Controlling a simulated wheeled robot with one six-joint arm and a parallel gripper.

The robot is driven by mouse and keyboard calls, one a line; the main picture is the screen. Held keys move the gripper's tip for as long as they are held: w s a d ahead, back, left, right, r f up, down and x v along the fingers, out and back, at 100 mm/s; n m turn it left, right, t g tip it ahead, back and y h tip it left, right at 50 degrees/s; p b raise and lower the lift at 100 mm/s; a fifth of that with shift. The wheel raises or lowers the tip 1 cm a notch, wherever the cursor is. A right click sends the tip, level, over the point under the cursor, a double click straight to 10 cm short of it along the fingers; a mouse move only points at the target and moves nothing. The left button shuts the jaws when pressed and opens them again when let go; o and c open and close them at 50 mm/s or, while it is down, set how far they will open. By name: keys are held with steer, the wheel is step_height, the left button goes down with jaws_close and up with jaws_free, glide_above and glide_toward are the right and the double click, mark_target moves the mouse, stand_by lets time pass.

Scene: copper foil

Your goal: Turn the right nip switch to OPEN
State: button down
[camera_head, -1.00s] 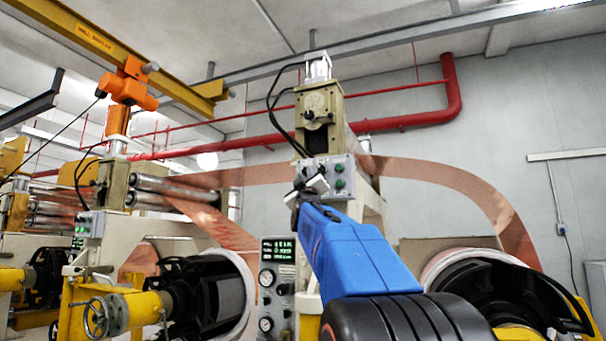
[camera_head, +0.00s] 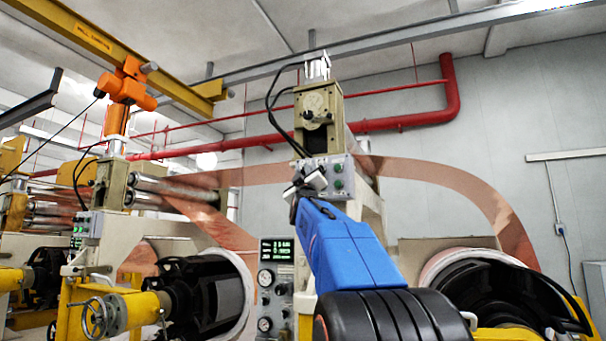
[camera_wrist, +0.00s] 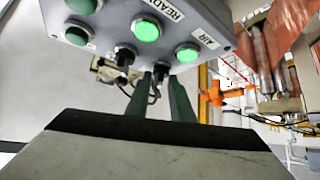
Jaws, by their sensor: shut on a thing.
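The right nip switch (camera_wrist: 160,71) is a small black knob on the underside of a grey control box (camera_wrist: 205,15) in the wrist view. My gripper (camera_wrist: 161,84) has its two dark green fingers on either side of this knob and is shut on it. A second black knob (camera_wrist: 125,57) sits to the left, outside the fingers. In the head view the control box (camera_head: 339,165) is on the cream machine post, and my gripper (camera_head: 311,180) is at its left part, hiding the knobs. The knob's exact pointing angle cannot be read.
Lit green buttons (camera_wrist: 146,30) and labels are close to the fingers on the box. Black cables (camera_head: 280,110) hang above it. A gauge panel (camera_head: 277,252) stands below left. Copper foil (camera_head: 460,182) runs behind, and a large black roll (camera_head: 490,290) is at the right.

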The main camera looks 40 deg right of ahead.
steer(key=shift+m+g+h, duration=0.3)
steer(key=shift+m+h, duration=0.1)
steer(key=m+g+h, duration=0.2)
steer(key=m+g, duration=0.1)
steer(key=m, duration=0.1)
steer(key=m+g+h, duration=0.3)
steer(key=m, duration=0.2)
steer(key=w+m+g+h, duration=0.1)
steer(key=m+g+h, duration=0.2)
steer(key=m+g, duration=0.1)
steer(key=shift+a+f+m, duration=0.2)
steer(key=shift+m, duration=0.4)
steer(key=shift+w+a+r+m+g, duration=0.1)
steer(key=shift+m+g, duration=2.55)
steer(key=shift+m, duration=0.15)
steer(key=shift+w+r+m+g, duration=0.1)
steer(key=shift+m+g, duration=2.55)
steer(key=shift+m, duration=0.15)
steer(key=shift+s, duration=0.1)
steer(key=c, duration=1.9)
jaws_free()
